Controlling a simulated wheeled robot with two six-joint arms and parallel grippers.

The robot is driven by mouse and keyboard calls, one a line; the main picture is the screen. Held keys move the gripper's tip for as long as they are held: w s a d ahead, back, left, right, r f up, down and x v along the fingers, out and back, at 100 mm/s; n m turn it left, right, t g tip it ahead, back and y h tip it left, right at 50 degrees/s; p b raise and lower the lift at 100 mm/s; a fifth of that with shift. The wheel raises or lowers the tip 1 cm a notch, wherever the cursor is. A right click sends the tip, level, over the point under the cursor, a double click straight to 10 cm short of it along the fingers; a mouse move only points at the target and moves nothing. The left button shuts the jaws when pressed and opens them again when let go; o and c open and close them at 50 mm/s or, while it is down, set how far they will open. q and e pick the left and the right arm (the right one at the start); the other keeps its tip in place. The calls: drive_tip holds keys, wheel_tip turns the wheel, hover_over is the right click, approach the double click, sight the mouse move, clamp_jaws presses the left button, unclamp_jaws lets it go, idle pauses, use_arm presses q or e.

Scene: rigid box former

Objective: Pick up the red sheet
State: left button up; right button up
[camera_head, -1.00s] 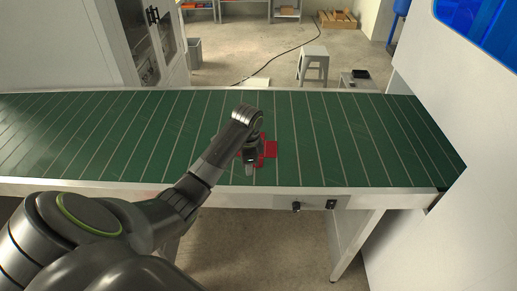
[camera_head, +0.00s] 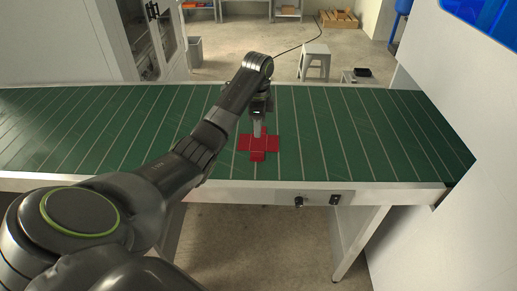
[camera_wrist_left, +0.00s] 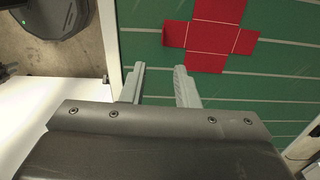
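The red sheet (camera_head: 258,148) is a flat cross shape lying on the green conveyor, below the middle of the head view. It also shows at the top of the left wrist view (camera_wrist_left: 213,35), where fold lines divide it into panels and its far end is cut off. My left gripper (camera_wrist_left: 159,70) is open and empty, with its two pale fingers apart. In the head view my left gripper (camera_head: 257,130) overlaps the sheet's far side. In the wrist view its fingertips show over green belt beside the sheet. My right gripper is in neither view.
The green conveyor (camera_head: 350,135) with pale cross lines is otherwise clear. Its light front rail (camera_head: 230,192) carries a knob and a switch. A white machine wall (camera_head: 440,90) stands at the right, and a grey stool (camera_head: 314,60) stands on the floor behind.

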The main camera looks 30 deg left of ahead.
sight(258, 154)
use_arm(q)
wheel_tip(258, 154, down, 7)
drive_tip(key=b, duration=0.4)
drive_tip(key=shift+f, duration=0.65)
drive_tip(key=shift+w+f+p, duration=0.2)
drive_tip(key=shift+f+p, duration=0.6)
drive_tip(key=shift+f, duration=1.55)
clamp_jaws()
